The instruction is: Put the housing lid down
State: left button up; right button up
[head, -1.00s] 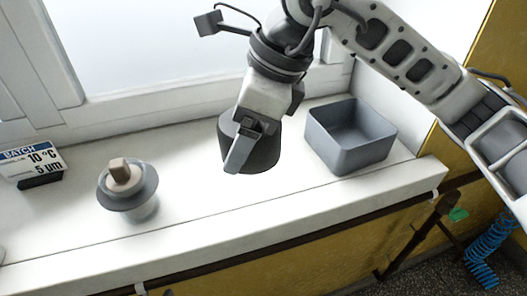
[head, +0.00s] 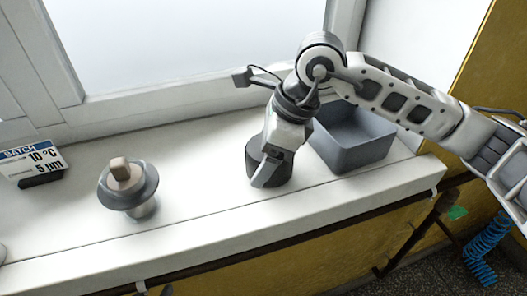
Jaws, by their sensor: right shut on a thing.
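The housing lid, which I take to be the dark grey round piece (head: 284,175), is at the middle of the white sill. My right gripper (head: 267,168) reaches down over it from the right and is shut on it, with one finger in front of its near side. The lid is low over the sill; I cannot tell for sure whether its underside touches. My left gripper is not in view.
A grey round flanged part (head: 143,196) with a tan block on top stands to the left on the sill (head: 205,190). A batch sign (head: 35,162) is at the far left. An open grey bin (head: 352,157) stands right of the lid, partly behind my arm.

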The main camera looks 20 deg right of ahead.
jog(key=shift+f, duration=0.1)
jog(key=o, duration=1)
jog(key=shift+r, duration=0.3)
jog(key=shift+d+r, duration=0.15)
jog(key=shift+r, duration=0.2)
jog(key=v, duration=1.1)
jog(key=shift+s+f, duration=0.1)
jog(key=shift+s, duration=0.05)
